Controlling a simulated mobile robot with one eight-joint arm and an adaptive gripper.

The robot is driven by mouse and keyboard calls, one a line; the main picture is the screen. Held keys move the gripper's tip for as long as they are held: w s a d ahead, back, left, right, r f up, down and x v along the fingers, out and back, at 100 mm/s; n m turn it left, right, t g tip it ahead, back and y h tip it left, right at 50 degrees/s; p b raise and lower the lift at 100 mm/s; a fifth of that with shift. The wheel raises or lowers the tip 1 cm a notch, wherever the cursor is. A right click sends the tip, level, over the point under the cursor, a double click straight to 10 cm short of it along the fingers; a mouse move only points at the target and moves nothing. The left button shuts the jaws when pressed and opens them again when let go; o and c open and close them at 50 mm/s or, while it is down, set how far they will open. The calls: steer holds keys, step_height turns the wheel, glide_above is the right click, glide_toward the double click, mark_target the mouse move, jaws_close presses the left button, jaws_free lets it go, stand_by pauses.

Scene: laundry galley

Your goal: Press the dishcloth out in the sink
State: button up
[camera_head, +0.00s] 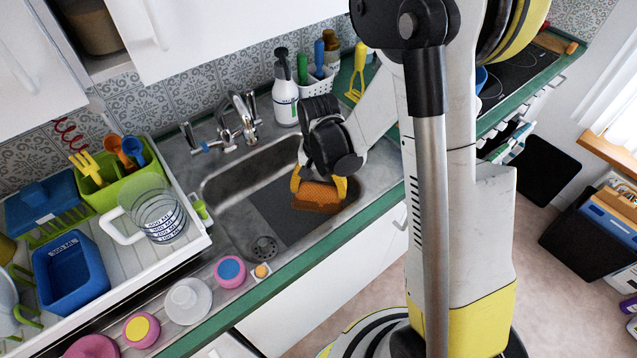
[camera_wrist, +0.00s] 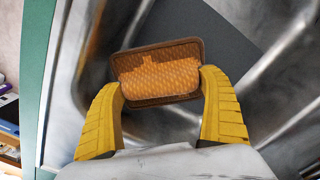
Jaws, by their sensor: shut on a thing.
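The dishcloth (camera_head: 317,196) is an orange, textured, rectangular pad with a darker brown border. It is over the sink (camera_head: 222,232), in its right part. My gripper (camera_head: 319,184) has its yellow fingers closed on the two ends of the dishcloth. In the wrist view the dishcloth (camera_wrist: 160,74) sits between the fingertips, with patchy orange over brown. I cannot tell whether it touches the sink floor. A dark grey mat or panel (camera_head: 272,213) lies in the sink, and the drain (camera_head: 264,247) shows at the near left.
The tap (camera_head: 245,115) stands behind the sink, with a white soap bottle (camera_head: 285,95) and a white brush caddy (camera_head: 318,84) to its right. A clear measuring jug (camera_head: 158,208) stands left on the white drainer. Pink-rimmed pieces (camera_head: 229,271) sit along the front edge.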

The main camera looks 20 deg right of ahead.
mark_target(318, 203)
steer(key=shift+f+b, duration=1.8)
steer(key=shift+f, duration=1.35)
steer(key=shift+s+f+b, duration=0.1)
steer(key=shift+f+b, duration=0.45)
steer(key=shift+b, duration=0.15)
steer(key=shift+r, duration=0.1)
steer(key=shift+r+p, duration=2.3)
steer(key=shift+r, duration=1.1)
steer(key=shift+r, duration=0.1)
step_height(318, 203, up, 10)
steer(key=p, duration=0.7)
